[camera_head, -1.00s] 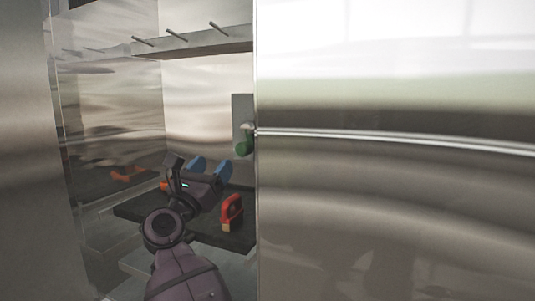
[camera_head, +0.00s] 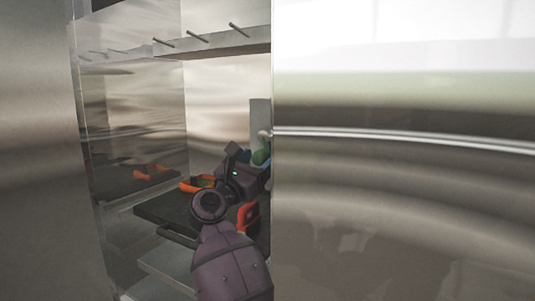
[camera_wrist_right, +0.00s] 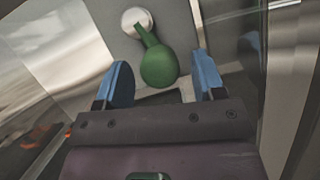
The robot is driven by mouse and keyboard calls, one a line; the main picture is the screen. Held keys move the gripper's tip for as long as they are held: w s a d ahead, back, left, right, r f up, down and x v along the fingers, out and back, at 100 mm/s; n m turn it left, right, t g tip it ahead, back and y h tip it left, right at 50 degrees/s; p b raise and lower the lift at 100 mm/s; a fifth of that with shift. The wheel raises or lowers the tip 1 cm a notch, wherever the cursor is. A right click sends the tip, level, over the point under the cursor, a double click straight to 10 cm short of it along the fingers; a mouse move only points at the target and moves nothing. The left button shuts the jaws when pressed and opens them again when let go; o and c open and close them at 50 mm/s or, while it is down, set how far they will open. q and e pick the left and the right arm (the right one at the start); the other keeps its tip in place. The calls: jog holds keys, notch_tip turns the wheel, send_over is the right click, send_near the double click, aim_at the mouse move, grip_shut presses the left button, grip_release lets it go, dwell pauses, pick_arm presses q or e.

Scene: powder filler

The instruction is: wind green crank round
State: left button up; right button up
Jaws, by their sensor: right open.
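The green crank (camera_wrist_right: 158,62) shows in the right wrist view, its rounded knob hanging down from a pale round hub on a grey panel (camera_wrist_right: 95,17). In the head view only part of the crank (camera_head: 261,156) shows, beside the steel panel's edge and partly behind my gripper. My right gripper (camera_wrist_right: 160,84) is open, with one blue finger to the left of the knob and one to the right. The knob appears between or just beyond the fingertips; no contact is visible. My left gripper is in neither view.
A large steel panel (camera_head: 400,200) fills the right side, close to my right gripper. A dark platform (camera_head: 165,208) with orange-red parts (camera_head: 197,184) lies below. A shelf with several pegs (camera_head: 215,42) is above. A clear side wall (camera_head: 130,110) stands left.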

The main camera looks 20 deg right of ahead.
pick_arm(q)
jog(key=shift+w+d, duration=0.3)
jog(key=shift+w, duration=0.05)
pick_arm(e)
jog(key=shift+x, duration=0.8)
